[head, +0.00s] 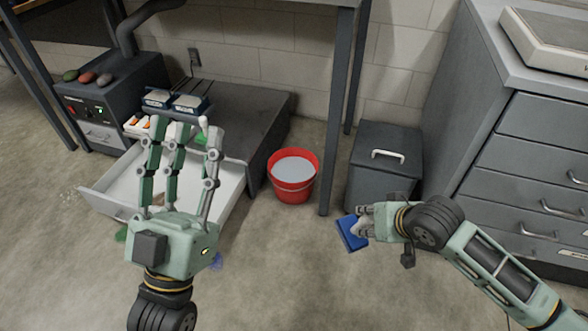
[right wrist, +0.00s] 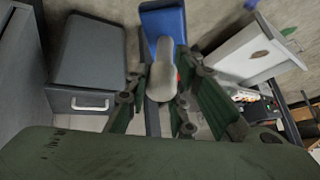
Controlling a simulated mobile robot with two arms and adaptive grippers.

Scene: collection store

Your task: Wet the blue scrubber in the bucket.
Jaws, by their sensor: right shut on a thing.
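The blue scrubber (head: 352,233) has a blue head and a pale grey handle. My right gripper (head: 366,222) is shut on its handle, with the blue head sticking out to the left. In the right wrist view the scrubber (right wrist: 164,24) lies between the fingers (right wrist: 160,85). The red bucket (head: 292,188) stands on the floor left of the scrubber, with greyish water inside. In the wrist view it is mostly hidden behind the fingers. My left gripper (head: 180,130) is open and empty, with its fingers pointing up in front of the drawer.
A table leg (head: 335,120) stands just right of the bucket. A grey box with a white handle (head: 384,178) is behind my right gripper. An open white drawer (head: 228,188) is left of the bucket. A grey drawer cabinet (head: 530,150) stands at the right. Floor in front of the bucket is clear.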

